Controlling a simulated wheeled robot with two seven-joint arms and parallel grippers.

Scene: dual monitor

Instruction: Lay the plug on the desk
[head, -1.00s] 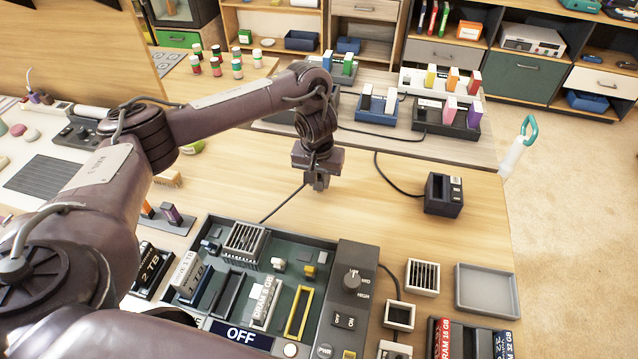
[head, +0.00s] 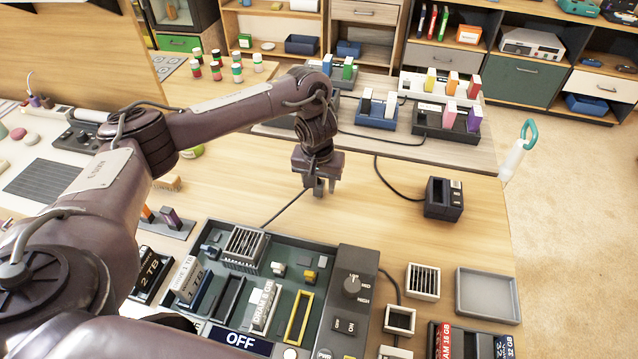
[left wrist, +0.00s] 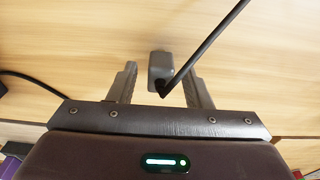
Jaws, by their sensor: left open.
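My left gripper (head: 319,190) is over the middle of the wooden desk, pointing down with its fingers apart. In the left wrist view the plug (left wrist: 160,67), a small grey block with a black cable (left wrist: 207,45), sits between the open fingers (left wrist: 162,88). There is a gap on each side, so the fingers do not grip it. In the head view the plug is mostly hidden by the gripper, and the black cable (head: 283,208) runs from there toward the dark green case. I cannot tell from these views whether the plug fully touches the desk. My right gripper is out of view.
A dark box with a cable (head: 444,199) stands on the desk to the right. The open green computer case (head: 325,255) with an OFF display lies in front. Racks of coloured blocks (head: 446,120) stand behind. The desk around the gripper is mostly clear.

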